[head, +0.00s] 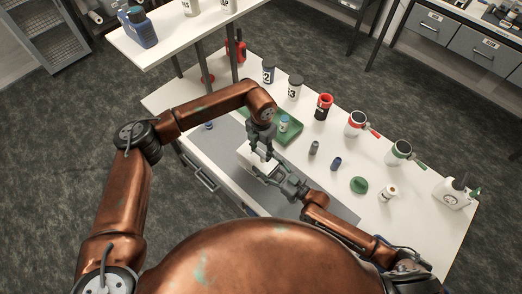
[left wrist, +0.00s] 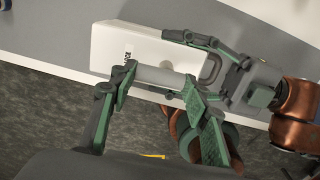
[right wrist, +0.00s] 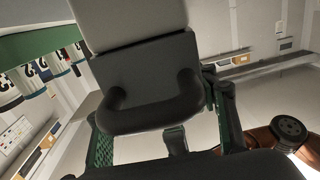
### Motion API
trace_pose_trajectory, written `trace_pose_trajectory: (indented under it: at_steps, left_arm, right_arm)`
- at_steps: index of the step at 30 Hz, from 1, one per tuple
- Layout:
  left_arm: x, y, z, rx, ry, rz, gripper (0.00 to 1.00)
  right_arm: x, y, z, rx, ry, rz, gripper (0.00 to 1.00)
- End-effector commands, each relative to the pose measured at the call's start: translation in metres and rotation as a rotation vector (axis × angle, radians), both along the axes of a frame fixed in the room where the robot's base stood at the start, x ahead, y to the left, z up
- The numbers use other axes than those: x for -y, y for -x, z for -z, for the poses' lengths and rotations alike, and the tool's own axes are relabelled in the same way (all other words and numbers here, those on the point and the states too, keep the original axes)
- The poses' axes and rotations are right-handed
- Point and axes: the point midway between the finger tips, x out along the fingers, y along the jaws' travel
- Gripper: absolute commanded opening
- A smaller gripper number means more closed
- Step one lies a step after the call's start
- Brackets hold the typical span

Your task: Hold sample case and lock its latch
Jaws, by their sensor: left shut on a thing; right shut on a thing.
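My right gripper (head: 279,180) is shut on the case at the handle. The right wrist view shows the dark handle (right wrist: 150,112) close up between green-padded fingers. I cannot tell the latch's position.
A green tray (head: 291,137) with a small vial (head: 284,123) stands just behind the case. Numbered jars (head: 294,88), a red-and-black container (head: 323,107), mugs (head: 357,122) and a white bottle (head: 452,193) line the back and right. The grey mat (head: 222,143) is free left of the case.

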Motion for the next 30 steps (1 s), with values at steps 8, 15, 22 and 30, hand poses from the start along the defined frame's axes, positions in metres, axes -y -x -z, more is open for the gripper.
trace_pose_trajectory:
  at_steps: [8,15,22,30]
  left_arm:
    - [-0.001,0.000,0.000,0.001,-0.001,0.004,0.45]
    - [0.000,0.000,0.000,0.001,-0.001,0.003,0.61]
    - [0.000,0.000,0.000,0.000,0.000,0.002,0.61]
    - [0.001,-0.001,-0.028,0.004,0.001,0.003,0.61]
  right_arm:
    - [0.000,0.000,0.001,-0.001,0.000,0.000,0.17]
    - [0.000,0.000,0.001,-0.001,0.000,0.000,0.17]
    - [0.000,0.000,0.001,-0.001,0.000,0.000,0.17]
    - [0.000,0.000,0.001,-0.001,0.000,0.000,0.17]
